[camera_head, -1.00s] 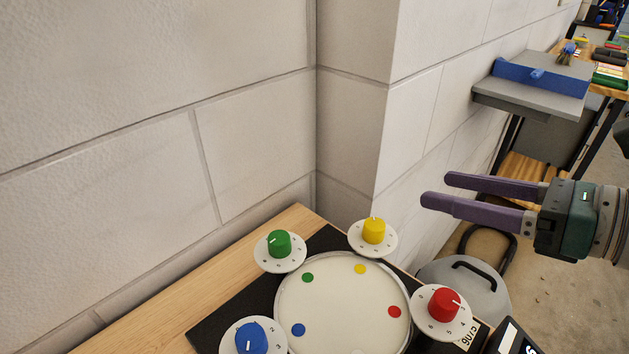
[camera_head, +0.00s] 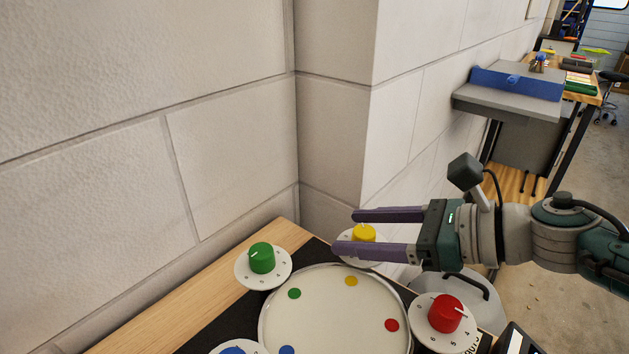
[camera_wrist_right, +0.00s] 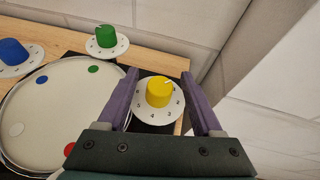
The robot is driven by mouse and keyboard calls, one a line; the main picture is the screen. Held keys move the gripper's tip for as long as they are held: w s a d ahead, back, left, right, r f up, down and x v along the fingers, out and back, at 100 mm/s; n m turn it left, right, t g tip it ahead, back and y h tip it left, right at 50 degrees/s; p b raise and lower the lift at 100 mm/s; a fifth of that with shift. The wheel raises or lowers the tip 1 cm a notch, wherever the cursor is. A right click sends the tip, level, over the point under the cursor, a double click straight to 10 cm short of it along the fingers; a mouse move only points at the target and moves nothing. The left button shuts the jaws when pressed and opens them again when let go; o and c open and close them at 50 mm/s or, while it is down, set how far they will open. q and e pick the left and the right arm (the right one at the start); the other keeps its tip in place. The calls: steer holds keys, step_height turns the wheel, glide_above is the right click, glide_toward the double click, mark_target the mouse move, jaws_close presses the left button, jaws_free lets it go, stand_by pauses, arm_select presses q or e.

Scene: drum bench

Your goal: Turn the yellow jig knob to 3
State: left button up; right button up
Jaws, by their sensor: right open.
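The yellow jig knob (camera_head: 364,233) stands on a white numbered dial (camera_head: 347,240) at the far right corner of the black jig plate. It also shows in the right wrist view (camera_wrist_right: 160,92), with its white pointer line toward the upper right; I cannot tell which number it marks. My right gripper (camera_head: 345,232) is open, with purple fingers on either side of the knob in the picture. In the right wrist view the open fingers (camera_wrist_right: 163,80) stand left and right of the dial, apart from the knob. My left gripper is not in view.
A green knob (camera_head: 262,257), a red knob (camera_head: 445,314) and a blue knob (camera_wrist_right: 14,52) stand around the round drum pad (camera_head: 335,315). A block wall (camera_head: 330,130) rises close behind the bench. A grey stool (camera_head: 470,292) stands right of the bench.

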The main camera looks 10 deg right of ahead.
jaws_close()
stand_by(0.6)
